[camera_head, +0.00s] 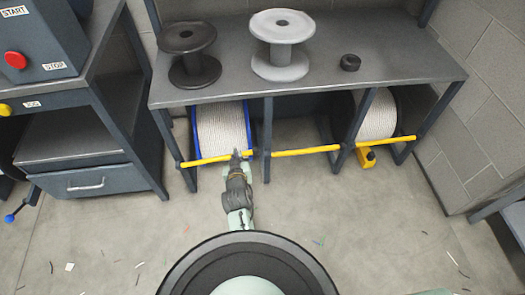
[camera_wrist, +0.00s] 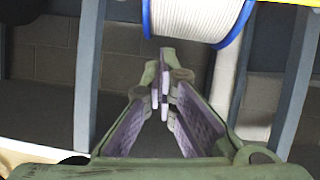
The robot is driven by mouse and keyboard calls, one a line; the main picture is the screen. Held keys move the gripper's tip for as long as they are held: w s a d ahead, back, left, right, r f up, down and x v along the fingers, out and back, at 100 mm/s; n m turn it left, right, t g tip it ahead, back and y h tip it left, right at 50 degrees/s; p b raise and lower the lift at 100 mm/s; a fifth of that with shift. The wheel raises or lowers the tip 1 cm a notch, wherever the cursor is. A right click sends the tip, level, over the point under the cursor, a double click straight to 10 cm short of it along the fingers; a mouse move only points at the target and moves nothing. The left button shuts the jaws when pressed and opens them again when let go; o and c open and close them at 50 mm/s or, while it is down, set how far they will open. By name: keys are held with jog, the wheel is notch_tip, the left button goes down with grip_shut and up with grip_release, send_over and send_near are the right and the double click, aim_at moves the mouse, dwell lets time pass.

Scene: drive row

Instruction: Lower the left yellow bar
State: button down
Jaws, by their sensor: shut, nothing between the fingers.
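The left yellow bar (camera_head: 205,160) runs across the front of the left bay under the shelf, in front of a white rope reel with blue rims (camera_head: 221,130). It lies nearly level, its left end at the left post. My gripper (camera_head: 237,156) is at the right part of this bar and hides a bit of it; I cannot tell whether they touch. In the wrist view the fingers (camera_wrist: 163,85) are shut with nothing between them, below the blue-rimmed reel (camera_wrist: 198,18). A strip of yellow (camera_wrist: 290,2) shows at the top right edge there.
Middle (camera_head: 305,151) and right (camera_head: 398,140) yellow bars cross the other bays. Shelf posts (camera_head: 267,140) stand close to my gripper. Spools stand on the shelf top (camera_head: 340,60). The floor in front is mostly clear.

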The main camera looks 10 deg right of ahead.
jog(key=x, duration=1)
jog(key=shift+w+a+p, duration=0.15)
jog(key=shift+p, duration=0.25)
jog(key=shift+s+d+f, duration=0.1)
jog(key=shift+s+f, duration=0.1)
jog(key=shift+f, duration=0.45)
jog(key=shift+s+d+f, duration=0.1)
jog(key=shift+s+f, duration=0.1)
jog(key=shift+f, duration=0.45)
jog(key=shift+s+d+f, duration=0.1)
jog(key=shift+s+f, duration=0.1)
jog(key=shift+f, duration=0.45)
jog(key=f+b, duration=0.2)
jog(key=d+f+b, duration=0.1)
jog(key=f, duration=0.1)
jog(key=shift+f+b, duration=0.1)
jog(key=shift+b, duration=0.25)
